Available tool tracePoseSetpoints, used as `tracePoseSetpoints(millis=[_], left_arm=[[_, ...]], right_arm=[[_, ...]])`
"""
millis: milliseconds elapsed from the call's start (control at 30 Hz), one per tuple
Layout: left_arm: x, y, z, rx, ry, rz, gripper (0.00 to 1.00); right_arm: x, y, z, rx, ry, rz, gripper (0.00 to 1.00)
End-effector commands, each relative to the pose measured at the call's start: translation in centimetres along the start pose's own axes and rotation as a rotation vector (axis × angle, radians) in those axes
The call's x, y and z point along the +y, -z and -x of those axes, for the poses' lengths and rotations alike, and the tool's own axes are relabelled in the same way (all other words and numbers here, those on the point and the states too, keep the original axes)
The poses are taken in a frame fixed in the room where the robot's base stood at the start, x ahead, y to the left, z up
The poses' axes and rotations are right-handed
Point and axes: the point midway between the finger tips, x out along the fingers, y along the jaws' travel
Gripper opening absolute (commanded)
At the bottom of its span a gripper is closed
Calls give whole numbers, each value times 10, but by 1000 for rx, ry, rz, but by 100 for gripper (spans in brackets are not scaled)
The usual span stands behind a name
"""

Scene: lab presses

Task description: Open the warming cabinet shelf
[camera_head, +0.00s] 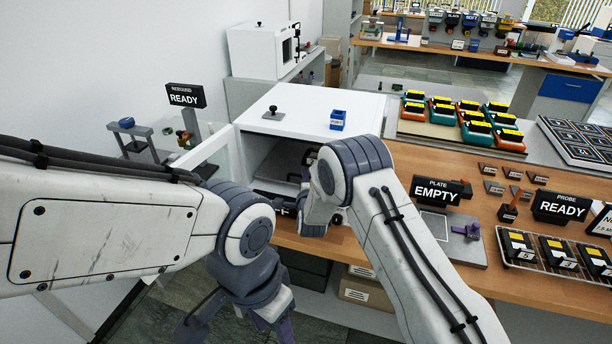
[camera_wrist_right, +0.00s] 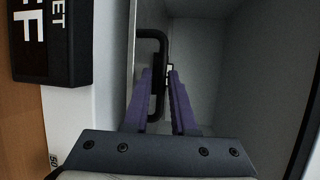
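The white warming cabinet (camera_head: 300,112) stands on the wooden bench, its front open. A pale shelf surface (camera_head: 272,158) shows inside in the head view. My right arm reaches to the cabinet front and hides most of the opening and its own gripper. In the right wrist view my right gripper (camera_wrist_right: 159,73) has two purple fingers apart, pointing into a grey interior. A black bar handle (camera_wrist_right: 161,55) stands between or just beyond them; whether they touch it is unclear. My left gripper (camera_head: 238,318) hangs low in front of the bench, fingers spread and empty.
A glazed door (camera_head: 208,150) stands swung out at the cabinet's left. A black sign (camera_wrist_right: 50,40) is beside the opening. A plate stand (camera_head: 455,240) and probe rack (camera_head: 550,255) lie to the right. A blue block (camera_head: 338,119) sits on the cabinet top.

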Motion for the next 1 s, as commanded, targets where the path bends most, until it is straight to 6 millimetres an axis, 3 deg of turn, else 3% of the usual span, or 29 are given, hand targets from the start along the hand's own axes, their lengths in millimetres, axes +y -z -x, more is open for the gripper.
tracePoseSetpoints(millis=[333,367,400,433,1000], left_arm=[[0,0,1,0,0,0,50],[0,0,1,0,0,0,50],[0,0,1,0,0,0,50],[0,0,1,0,0,0,50],[0,0,1,0,0,0,50]], right_arm=[[0,-3,-4,-3,0,0,25],[0,-3,-4,-4,0,0,17],[0,-4,-4,-4,0,0,2],[0,-4,-4,-4,0,0,0],[1,-5,-4,-6,-2,1,0]])
